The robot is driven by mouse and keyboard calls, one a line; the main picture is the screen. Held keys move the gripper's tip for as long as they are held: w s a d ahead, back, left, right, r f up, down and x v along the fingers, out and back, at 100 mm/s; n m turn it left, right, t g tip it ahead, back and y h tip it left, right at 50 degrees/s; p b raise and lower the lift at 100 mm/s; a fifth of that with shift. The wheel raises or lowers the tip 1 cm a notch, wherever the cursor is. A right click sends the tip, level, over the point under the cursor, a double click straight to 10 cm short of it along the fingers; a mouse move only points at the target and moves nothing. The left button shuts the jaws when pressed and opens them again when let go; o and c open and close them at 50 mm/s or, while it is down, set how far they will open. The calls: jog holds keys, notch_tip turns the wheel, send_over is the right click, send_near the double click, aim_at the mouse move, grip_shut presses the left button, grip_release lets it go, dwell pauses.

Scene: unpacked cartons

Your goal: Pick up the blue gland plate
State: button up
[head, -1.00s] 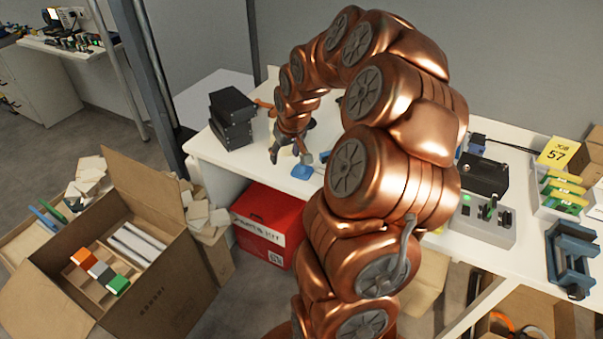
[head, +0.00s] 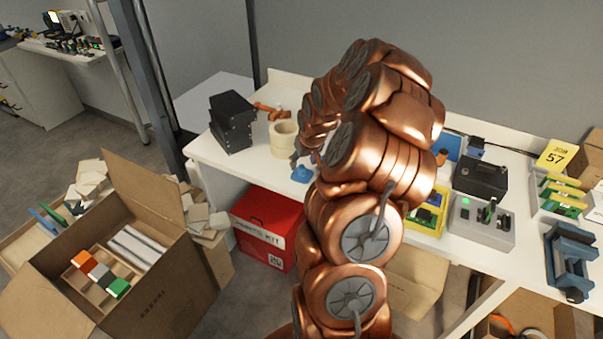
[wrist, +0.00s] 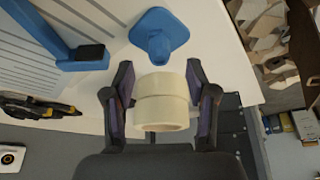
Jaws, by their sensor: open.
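The blue gland plate (head: 302,174) lies on the white table near its front edge in the head view. In the wrist view the blue gland plate (wrist: 160,34) is a rounded, diamond-shaped plate with a raised round middle, lying beyond my fingertips. My gripper (wrist: 160,72) is open, and the gland plate is not between its fingers. Stacked cream tape rolls (wrist: 162,103) show in the gap between the fingers; I cannot tell whether they touch. In the head view my arm mostly hides my gripper.
The tape rolls (head: 284,139) stand behind the gland plate. Black boxes (head: 233,121) are stacked at the table's left. A blue frame (wrist: 68,50) is left of the plate in the wrist view. A red box (head: 268,228) sits below the table, and an open carton (head: 165,295) is at left.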

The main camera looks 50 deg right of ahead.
aim_at(303, 167)
jog(key=shift+p+x, duration=0.5)
jog(key=shift+x, duration=1.35)
jog(key=shift+s+f, duration=0.1)
jog(key=shift+s, duration=0.1)
jog(key=shift+c, duration=0.2)
grip_shut()
